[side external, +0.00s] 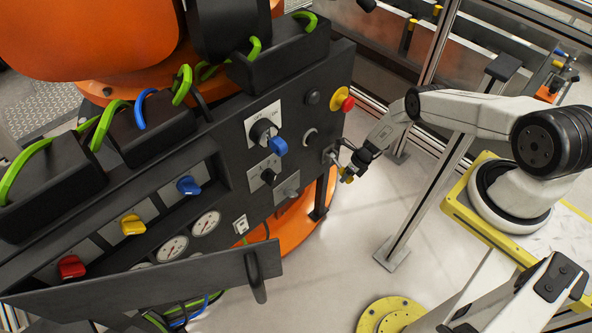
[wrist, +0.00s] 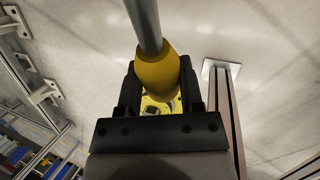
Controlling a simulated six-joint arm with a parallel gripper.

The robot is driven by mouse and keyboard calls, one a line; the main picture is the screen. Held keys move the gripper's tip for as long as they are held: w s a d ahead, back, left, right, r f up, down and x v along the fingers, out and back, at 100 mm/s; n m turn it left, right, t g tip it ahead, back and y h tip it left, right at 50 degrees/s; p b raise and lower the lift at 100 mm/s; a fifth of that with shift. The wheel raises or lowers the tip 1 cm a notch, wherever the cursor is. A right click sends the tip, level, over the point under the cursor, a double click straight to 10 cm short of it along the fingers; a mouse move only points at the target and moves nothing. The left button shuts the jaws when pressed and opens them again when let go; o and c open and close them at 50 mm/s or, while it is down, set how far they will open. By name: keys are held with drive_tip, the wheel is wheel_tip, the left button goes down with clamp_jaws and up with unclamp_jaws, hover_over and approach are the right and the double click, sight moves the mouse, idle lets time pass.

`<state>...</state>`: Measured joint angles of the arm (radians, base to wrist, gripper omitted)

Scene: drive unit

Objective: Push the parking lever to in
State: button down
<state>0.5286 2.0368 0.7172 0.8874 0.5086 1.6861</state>
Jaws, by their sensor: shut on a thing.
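The parking lever (wrist: 156,68) is a grey metal rod with a yellow knob, running down from the top of the wrist view. My gripper (wrist: 157,90) has its two black fingers on either side of the yellow knob and is shut on it.
A metal post (side external: 428,195) stands to the right of my gripper. The pale floor between panel and post is clear.

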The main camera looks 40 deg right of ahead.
drive_tip(key=shift+r, duration=0.15)
drive_tip(key=shift+c, duration=1.2)
unclamp_jaws()
drive_tip(key=shift+s+d+r, duration=0.1)
drive_tip(key=shift+r, duration=0.1)
drive_tip(key=v, duration=0.7)
drive_tip(key=shift+r, duration=0.15)
